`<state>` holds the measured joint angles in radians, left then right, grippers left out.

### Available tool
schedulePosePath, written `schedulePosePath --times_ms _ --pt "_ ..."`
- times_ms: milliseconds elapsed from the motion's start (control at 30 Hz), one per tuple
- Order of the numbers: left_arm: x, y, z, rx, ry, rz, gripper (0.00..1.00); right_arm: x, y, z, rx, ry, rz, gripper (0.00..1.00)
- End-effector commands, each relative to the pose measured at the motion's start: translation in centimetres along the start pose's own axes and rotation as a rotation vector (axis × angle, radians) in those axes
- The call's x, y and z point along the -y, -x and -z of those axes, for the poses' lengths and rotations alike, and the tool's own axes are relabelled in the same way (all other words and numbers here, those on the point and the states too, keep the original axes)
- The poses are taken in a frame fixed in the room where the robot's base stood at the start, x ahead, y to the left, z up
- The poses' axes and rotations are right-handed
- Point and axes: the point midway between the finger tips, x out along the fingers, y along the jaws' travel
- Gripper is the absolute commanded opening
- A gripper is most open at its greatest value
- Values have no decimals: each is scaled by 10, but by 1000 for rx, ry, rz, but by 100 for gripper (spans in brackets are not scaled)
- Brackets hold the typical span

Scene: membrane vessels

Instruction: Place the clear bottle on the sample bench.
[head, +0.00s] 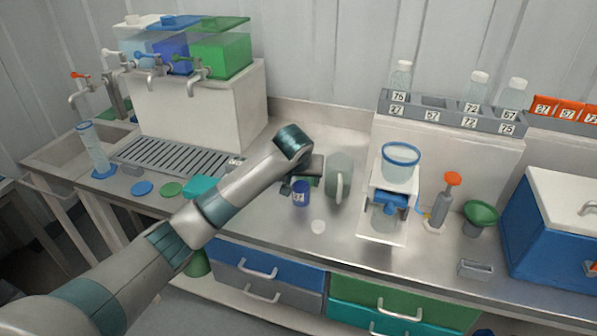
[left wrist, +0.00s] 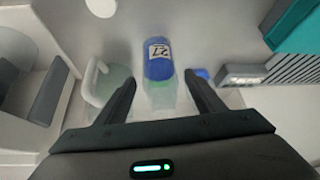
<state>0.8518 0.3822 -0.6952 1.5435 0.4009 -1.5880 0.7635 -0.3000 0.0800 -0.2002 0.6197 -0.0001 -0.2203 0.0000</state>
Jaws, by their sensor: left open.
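Clear bottles (head: 402,76) stand in the grey labelled rack at the back of the steel bench (head: 270,235). A small blue labelled container (head: 301,194) stands on the bench near my left gripper. In the left wrist view, this blue container (left wrist: 158,60) has a clear, greenish part (left wrist: 161,98) adjoining it; I cannot tell whether they are one object. My left gripper (left wrist: 161,78) is open, with its fingers on either side of this clear part. In the head view the arm partly hides the fingers. My right gripper is not in view.
A translucent handled jug (head: 338,180) stands close beside the blue container, and also shows in the left wrist view (left wrist: 108,84). A white stand with a blue-rimmed vessel (head: 401,168), a red-topped dispenser (head: 440,207) and a blue cooler (head: 545,225) are farther right. The bench's front strip is mostly clear.

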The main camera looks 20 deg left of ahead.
Motion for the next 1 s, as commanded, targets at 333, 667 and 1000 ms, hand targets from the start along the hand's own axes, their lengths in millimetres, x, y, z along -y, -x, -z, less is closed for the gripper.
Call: schedulePosePath --times_ms 333,667,1000 --pt "-1 61 0 -3 -1 -3 62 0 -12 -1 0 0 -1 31" --pt "0 86 0 0 0 0 62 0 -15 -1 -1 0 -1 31" --pt "0 86 0 0 0 0 62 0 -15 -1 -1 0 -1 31"
